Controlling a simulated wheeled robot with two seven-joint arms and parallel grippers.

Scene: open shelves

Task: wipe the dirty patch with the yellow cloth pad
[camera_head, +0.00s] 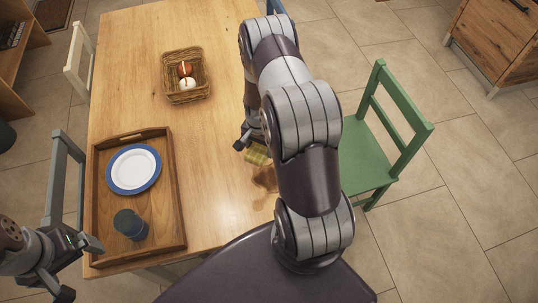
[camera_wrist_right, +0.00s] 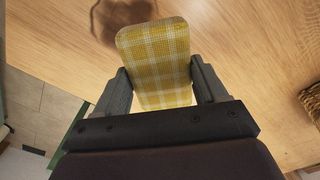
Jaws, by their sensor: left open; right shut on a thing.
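The yellow checked cloth pad (camera_wrist_right: 155,55) is held between the two fingers of my right gripper (camera_wrist_right: 160,85), which is shut on it. In the head view the pad (camera_head: 257,154) shows beside my right gripper (camera_head: 248,140), partly hidden by my right arm. I cannot tell whether the pad touches the table. The brown dirty patch (camera_head: 264,178) lies on the wooden table near its right edge, just nearer than the pad and partly covered by my arm. It also shows at the top of the right wrist view (camera_wrist_right: 118,16). My left gripper (camera_head: 82,269) is open and empty at the lower left.
A wooden tray (camera_head: 170,210) with a blue-rimmed plate (camera_head: 134,168) and a dark blue cup (camera_head: 130,224) stands on the table's left. A wicker basket (camera_head: 186,97) with small objects is farther back. A green chair (camera_head: 371,155) stands right of the table. The table's middle is clear.

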